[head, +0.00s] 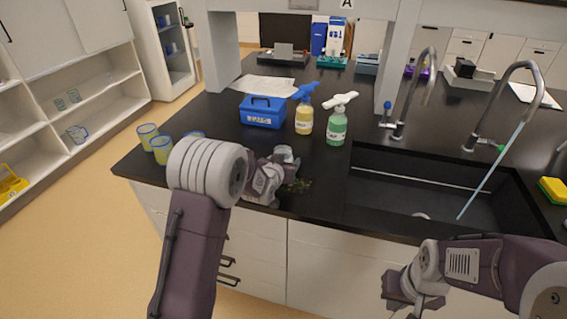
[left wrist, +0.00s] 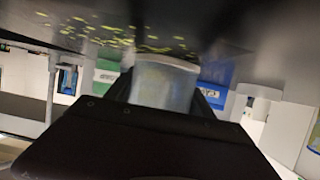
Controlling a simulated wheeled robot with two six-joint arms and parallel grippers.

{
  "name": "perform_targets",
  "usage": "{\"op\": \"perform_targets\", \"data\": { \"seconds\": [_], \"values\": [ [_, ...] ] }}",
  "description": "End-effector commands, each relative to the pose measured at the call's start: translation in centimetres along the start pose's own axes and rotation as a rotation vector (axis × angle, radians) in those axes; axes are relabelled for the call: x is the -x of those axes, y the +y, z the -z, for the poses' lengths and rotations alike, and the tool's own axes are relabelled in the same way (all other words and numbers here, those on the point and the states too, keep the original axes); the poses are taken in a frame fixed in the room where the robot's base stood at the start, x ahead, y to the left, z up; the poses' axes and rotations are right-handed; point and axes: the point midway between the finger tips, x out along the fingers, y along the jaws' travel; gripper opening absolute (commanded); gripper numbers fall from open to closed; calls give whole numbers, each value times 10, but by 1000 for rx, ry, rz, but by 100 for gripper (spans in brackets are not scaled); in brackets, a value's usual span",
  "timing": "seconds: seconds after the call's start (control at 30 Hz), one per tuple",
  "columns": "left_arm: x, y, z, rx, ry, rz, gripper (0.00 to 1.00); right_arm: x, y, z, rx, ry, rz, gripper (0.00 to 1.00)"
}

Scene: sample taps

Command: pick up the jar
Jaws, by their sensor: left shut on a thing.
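My left gripper (left wrist: 165,108) is shut on a cloudy, translucent jar (left wrist: 162,82), seen between its dark fingers in the left wrist view. In the head view my left gripper (head: 275,175) is over the counter's front edge, partly hidden by my own arm. A pale round shape there, likely the jar (head: 284,153), shows at its end. I cannot tell whether the jar touches the counter. My right gripper (head: 402,298) is low at the right, in front of the cabinets and away from the jar; its jaw opening is unclear.
Green flecks (head: 299,186) lie on the dark counter (head: 225,115) beside the left gripper. A blue box (head: 263,112), a yellow bottle (head: 304,115) and a green bottle (head: 337,124) stand behind. Cups (head: 161,150) stand at the left; a sink (head: 400,195) is at the right.

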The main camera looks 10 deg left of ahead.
Motion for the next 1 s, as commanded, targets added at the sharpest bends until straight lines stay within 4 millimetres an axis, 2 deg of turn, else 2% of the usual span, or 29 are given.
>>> {"op": "perform_targets", "data": {
  "seconds": [0.17,0.37,0.57,0.8,1.0],
  "values": [
    [3,0,7,0,-1,0,21,1,0,0,0,0,0,0],
    [16,0,39,0,4,0,21,6,0,1,0,0,0,0],
    [10,42,70,0,2,-5,21,12,0,1,0,0,0,0],
    [4,89,109,0,-2,-5,21,39,-1,4,0,0,0,0],
    [0,106,120,-1,-1,-2,21,50,-1,5,0,0,0,0]
  ]
}}
